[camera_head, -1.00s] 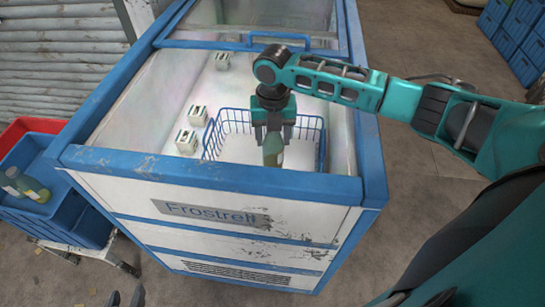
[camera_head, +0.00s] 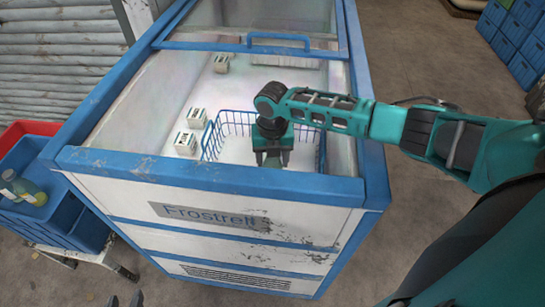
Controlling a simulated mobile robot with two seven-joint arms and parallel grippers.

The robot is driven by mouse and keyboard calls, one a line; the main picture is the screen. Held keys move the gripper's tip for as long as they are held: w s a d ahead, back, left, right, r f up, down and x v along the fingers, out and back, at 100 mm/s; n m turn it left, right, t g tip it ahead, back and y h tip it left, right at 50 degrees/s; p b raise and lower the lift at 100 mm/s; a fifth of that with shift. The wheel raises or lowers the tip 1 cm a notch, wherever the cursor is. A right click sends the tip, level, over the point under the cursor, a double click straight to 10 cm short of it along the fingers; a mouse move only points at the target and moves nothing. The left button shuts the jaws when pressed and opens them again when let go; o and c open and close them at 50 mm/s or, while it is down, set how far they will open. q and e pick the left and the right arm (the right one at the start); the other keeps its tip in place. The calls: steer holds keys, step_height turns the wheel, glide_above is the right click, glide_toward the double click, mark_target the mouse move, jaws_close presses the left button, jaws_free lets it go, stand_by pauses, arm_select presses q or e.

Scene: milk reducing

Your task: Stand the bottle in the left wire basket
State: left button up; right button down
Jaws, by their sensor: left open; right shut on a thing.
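A blue wire basket (camera_head: 235,122) stands inside the white chest freezer, near its front right corner. My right gripper (camera_head: 272,160) is down inside the basket with its fingers pointing down, just behind the freezer's front rim. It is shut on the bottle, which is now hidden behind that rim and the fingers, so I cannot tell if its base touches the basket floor. My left gripper (camera_head: 125,299) shows only as two dark fingertips at the bottom edge, apart and empty.
The freezer (camera_head: 300,225) has raised blue rims and a blue handle bar (camera_head: 280,38). Small white cartons (camera_head: 186,143) stand left of the basket. A blue crate (camera_head: 78,222) at the left holds more bottles (camera_head: 28,190). Blue crates (camera_head: 520,45) are stacked at the far right.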

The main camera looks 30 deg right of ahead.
steer(key=shift+c, duration=1.6)
jaws_free()
step_height(320, 180, up, 12)
steer(key=shift+r+p, duration=0.15)
steer(key=shift+p, duration=0.8)
steer(key=shift+a, duration=0.1)
